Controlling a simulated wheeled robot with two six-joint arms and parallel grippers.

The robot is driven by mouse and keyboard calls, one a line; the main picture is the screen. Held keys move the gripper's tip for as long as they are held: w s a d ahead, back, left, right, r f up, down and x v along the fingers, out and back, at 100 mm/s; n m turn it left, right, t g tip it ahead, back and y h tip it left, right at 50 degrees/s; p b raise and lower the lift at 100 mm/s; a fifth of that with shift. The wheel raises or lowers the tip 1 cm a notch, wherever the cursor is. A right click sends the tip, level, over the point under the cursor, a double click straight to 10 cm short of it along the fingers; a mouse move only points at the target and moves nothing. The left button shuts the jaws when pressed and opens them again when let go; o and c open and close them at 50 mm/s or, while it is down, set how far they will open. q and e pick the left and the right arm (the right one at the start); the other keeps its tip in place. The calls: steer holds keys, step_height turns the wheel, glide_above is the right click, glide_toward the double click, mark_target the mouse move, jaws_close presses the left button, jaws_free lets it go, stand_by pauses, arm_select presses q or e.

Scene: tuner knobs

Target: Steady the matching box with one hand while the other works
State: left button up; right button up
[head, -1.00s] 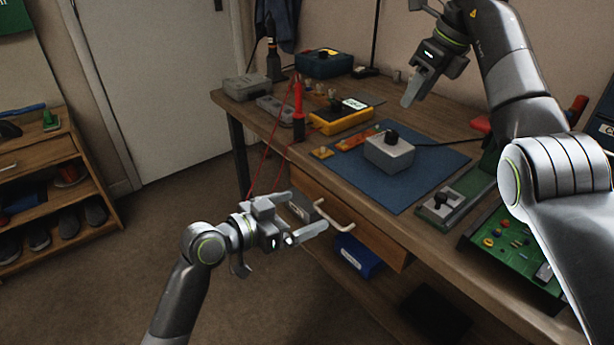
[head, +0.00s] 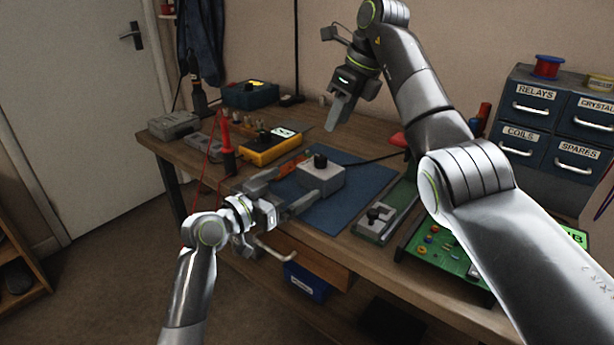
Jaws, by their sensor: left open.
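The matching box appears to be the light grey box (head: 325,181) with a black knob (head: 320,161) on top, sitting upright on the blue mat (head: 350,205) on the workbench. My right gripper (head: 340,115) hangs above the back of the bench, pointing down, apart from the box. Its fingers are seen side-on, so their opening is hidden.
A key on a green base (head: 376,218) and a green circuit board (head: 440,245) are to the right. A drawer cabinet (head: 550,130) stands at the back right. An open drawer front (head: 310,262) is below.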

mark_target(309, 175)
arm_select(q)
steer(key=shift+x, duration=3.1)
steer(key=shift+c, duration=0.4)
steer(key=c, duration=1)
